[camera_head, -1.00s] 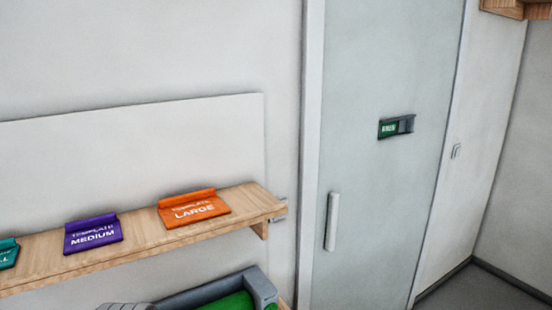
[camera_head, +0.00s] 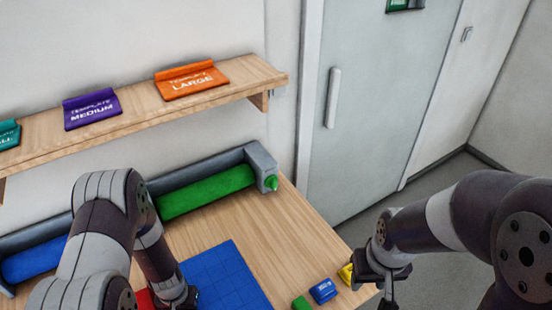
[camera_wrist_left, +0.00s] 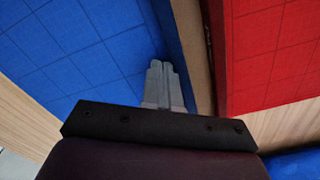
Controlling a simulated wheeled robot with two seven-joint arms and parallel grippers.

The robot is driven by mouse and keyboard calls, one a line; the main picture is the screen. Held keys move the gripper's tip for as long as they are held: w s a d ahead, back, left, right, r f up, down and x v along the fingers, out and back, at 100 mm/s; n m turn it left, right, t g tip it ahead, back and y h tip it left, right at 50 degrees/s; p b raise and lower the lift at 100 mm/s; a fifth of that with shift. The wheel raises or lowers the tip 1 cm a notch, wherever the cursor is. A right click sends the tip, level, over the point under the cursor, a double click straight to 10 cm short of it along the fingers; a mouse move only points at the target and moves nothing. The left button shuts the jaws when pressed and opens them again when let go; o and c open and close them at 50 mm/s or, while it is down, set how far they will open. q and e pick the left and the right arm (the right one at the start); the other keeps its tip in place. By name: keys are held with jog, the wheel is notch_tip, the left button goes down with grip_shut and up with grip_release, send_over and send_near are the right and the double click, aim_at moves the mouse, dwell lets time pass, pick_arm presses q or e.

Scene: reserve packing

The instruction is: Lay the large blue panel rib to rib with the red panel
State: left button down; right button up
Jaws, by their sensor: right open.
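The blue panel (camera_head: 228,275), marked with a grid, lies on the wooden table in the head view. A bit of the red panel (camera_head: 143,298) shows to its left, mostly hidden by my left arm. In the left wrist view, the blue panel (camera_wrist_left: 75,45) is at left and the red panel (camera_wrist_left: 275,55) at right. A dark blue edge strip and a tan gap lie between them. My left gripper (camera_wrist_left: 165,78) has its fingers together over the blue panel, beside that strip; I see nothing between them. My right gripper (camera_head: 386,292) is open, by the table's right edge.
A yellow item (camera_head: 346,273), a blue item (camera_head: 322,290) and a green item (camera_head: 301,303) sit by the right edge. A grey holder with a green roll (camera_head: 205,192) and a blue roll (camera_head: 35,262) lines the back. A template shelf (camera_head: 140,107) hangs above.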

pick_arm(q)
jog(key=shift+s+a+b, duration=0.2)
jog(key=shift+s+a, duration=0.15)
jog(key=shift+a, duration=0.2)
jog(key=shift+s+a+b, duration=0.15)
jog(key=shift+s+a, duration=0.15)
jog(key=shift+a, duration=0.2)
notch_tip(320, 180, up, 7)
jog(key=d+p, duration=0.1)
jog(key=p, duration=0.6)
jog(key=shift+w, duration=0.3)
jog(key=shift+s+d+n+g, duration=0.2)
jog(key=shift+s, duration=0.3)
jog(key=shift+s+d+n+g, duration=0.2)
jog(key=shift+s, duration=0.25)
jog(key=d+r+t+b, duration=0.1)
jog(key=d+r+b, duration=0.1)
jog(key=r+b, duration=0.3)
jog(key=d+r+m+t+b, duration=0.1)
jog(key=d+r+b, duration=0.2)
jog(key=r+b, duration=0.2)
notch_tip(320, 180, up, 2)
jog(key=shift+d, duration=0.3)
